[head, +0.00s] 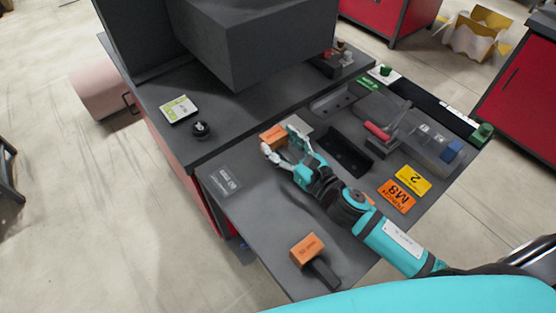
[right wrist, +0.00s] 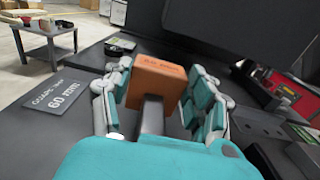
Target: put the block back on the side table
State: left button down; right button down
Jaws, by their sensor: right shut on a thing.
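An orange block (head: 272,134) with a grey handle-like part is between the fingers of my right gripper (head: 279,140), near the raised step of the dark workbench. In the right wrist view the orange block (right wrist: 157,80) shows between both fingers, its grey stem toward my palm. My right gripper is shut on it. I cannot tell whether the block touches the bench. A second orange block (head: 307,250) with a dark handle lies near the bench's front edge. A small grey table (right wrist: 48,38) with several items stands at the far left of the right wrist view. My left gripper is not in view.
A grey sign (head: 225,180) lies on the dark bench (head: 250,215). Orange and yellow labels (head: 397,195), a dark tray (head: 345,154) and a clear bin (head: 430,142) are to the right. A large grey housing (head: 265,40) overhangs the back. Floor is open at left.

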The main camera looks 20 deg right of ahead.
aim_at(271, 146)
jog(key=s, duration=0.1)
jog(key=s+a, duration=0.1)
jog(key=shift+s+a, duration=0.3)
jog(key=shift+s, duration=0.05)
notch_tip(271, 146, down, 4)
jog(key=shift+r+b, duration=0.25)
jog(key=shift+b, duration=0.1)
jog(key=shift+f, duration=0.15)
jog(key=shift+c, duration=2)
grip_release()
